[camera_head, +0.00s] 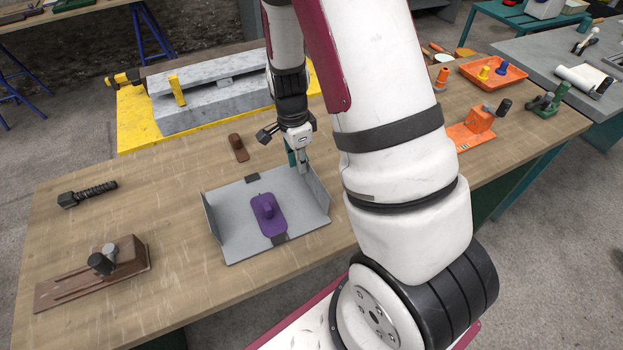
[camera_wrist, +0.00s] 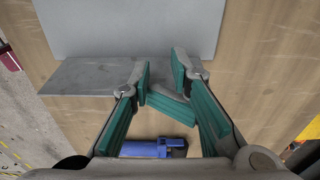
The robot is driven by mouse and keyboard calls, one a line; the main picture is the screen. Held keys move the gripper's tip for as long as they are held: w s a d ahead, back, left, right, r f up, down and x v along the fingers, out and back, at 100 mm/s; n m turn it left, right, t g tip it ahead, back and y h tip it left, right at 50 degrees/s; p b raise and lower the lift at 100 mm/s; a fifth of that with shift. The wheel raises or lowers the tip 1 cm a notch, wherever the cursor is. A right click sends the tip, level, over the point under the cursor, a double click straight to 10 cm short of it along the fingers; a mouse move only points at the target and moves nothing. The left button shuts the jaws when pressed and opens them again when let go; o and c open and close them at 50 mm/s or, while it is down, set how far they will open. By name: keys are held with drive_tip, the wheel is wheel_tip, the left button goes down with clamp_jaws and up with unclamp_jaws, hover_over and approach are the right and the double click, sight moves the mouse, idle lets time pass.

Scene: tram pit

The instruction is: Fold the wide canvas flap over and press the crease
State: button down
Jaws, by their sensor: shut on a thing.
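A grey canvas sheet (camera_head: 232,207) lies on the wooden bench with a flap standing up at each side. The right flap (camera_head: 315,190) looks taller than the left flap (camera_head: 212,222). In the wrist view, my gripper (camera_wrist: 160,82) shows beside the sheet (camera_wrist: 130,28) and a darker flap strip (camera_wrist: 85,77). The exact grip is partly hidden by the fingers.
A blue cylinder (camera_wrist: 155,148) lies near my fingers in the wrist view. A small brown block (camera_head: 238,148) lies behind the sheet. A brown wooden fixture (camera_head: 95,275) and a black ribbed tool (camera_head: 87,194) are left. An orange tray (camera_head: 494,73) stands right. Bare bench surrounds the sheet's left side.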

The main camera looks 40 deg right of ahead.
drive_tip(key=shift+d+r, duration=0.15)
drive_tip(key=shift+d, duration=0.1)
drive_tip(key=shift+d, duration=0.55)
drive_tip(key=shift+s+d, duration=0.1)
